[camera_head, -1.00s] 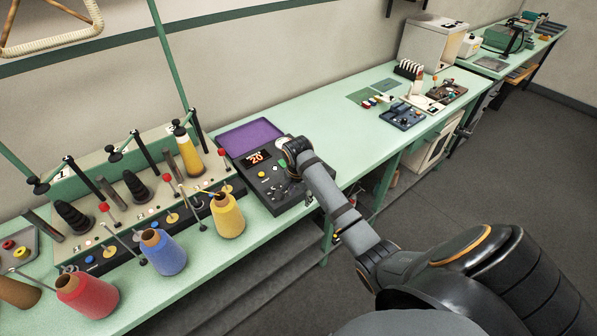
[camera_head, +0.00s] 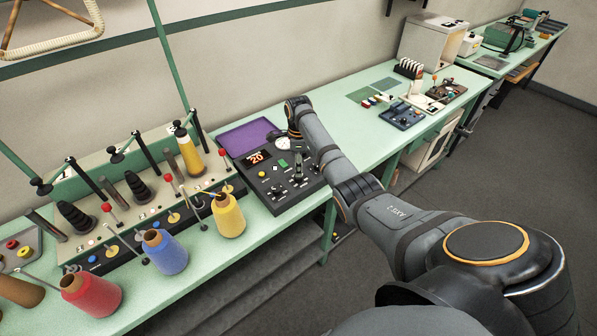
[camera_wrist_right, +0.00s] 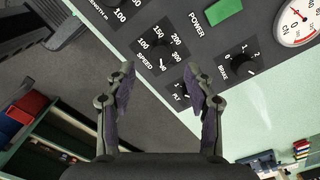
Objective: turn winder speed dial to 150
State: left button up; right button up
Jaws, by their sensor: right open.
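The black control panel (camera_head: 270,183) sits on the green bench, with a red display (camera_head: 257,158) that reads 20. In the right wrist view the winder speed dial (camera_wrist_right: 159,54) is a black knob marked SPEED, with numbers from 100 to 300 around it. I cannot tell which number its pointer is at. My right gripper (camera_wrist_right: 162,73) is open, its two fingers spread just short of the speed dial and apart from it, with nothing between them. In the head view my right wrist hangs over the panel and the fingers are hard to make out. My left gripper is not in view.
A knob marked BRAKE (camera_wrist_right: 238,63), a smaller knob (camera_wrist_right: 182,87), a green POWER button (camera_wrist_right: 224,12) and a gauge (camera_wrist_right: 297,20) are close to the speed dial. Yarn cones (camera_head: 165,254) and upright posts stand left of the panel.

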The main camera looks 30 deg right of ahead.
notch_tip(320, 180, down, 5)
jog(key=shift+f, duration=0.1)
grip_shut()
dwell(0.4)
